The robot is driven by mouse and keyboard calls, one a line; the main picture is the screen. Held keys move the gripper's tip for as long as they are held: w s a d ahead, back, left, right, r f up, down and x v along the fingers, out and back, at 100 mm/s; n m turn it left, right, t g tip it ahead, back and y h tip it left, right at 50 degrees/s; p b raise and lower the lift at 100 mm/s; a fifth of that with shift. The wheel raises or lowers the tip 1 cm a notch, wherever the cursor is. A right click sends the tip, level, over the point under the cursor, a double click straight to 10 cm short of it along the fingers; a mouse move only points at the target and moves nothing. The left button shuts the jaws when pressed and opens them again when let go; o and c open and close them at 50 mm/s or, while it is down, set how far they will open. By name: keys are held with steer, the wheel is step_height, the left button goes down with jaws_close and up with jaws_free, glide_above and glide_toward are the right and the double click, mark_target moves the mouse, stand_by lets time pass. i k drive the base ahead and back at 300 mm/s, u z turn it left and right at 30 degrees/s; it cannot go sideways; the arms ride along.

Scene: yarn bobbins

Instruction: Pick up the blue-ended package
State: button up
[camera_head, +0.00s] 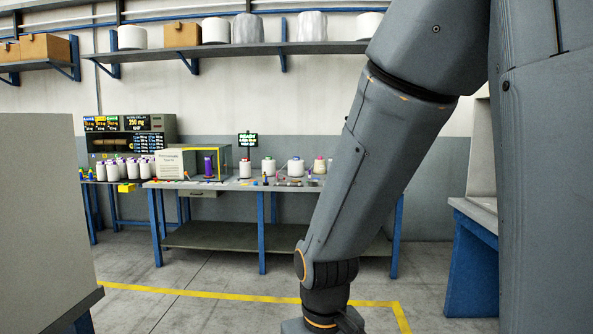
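Several white yarn packages stand on the grey-topped, blue-legged table across the room. A purple-blue spool (208,167) stands inside a yellow-framed case at the table's left. My arm hangs down in front of the table's right part and hides some of it. My gripper is below the picture's lower edge.
The worktable (230,186) stands at the back wall. Left of it, a group of purple-tipped packages (128,169) stands near a display panel (135,124). A grey panel (45,220) blocks the near left. Floor with a yellow line (200,294) is clear ahead. A blue-legged bench (470,265) stands right.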

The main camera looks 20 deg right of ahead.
mark_target(295, 168)
steer(key=z, duration=0.85)
steer(key=i, duration=1.7)
steer(key=u, duration=0.65)
steer(key=i, duration=3.65)
steer(key=z, duration=0.05)
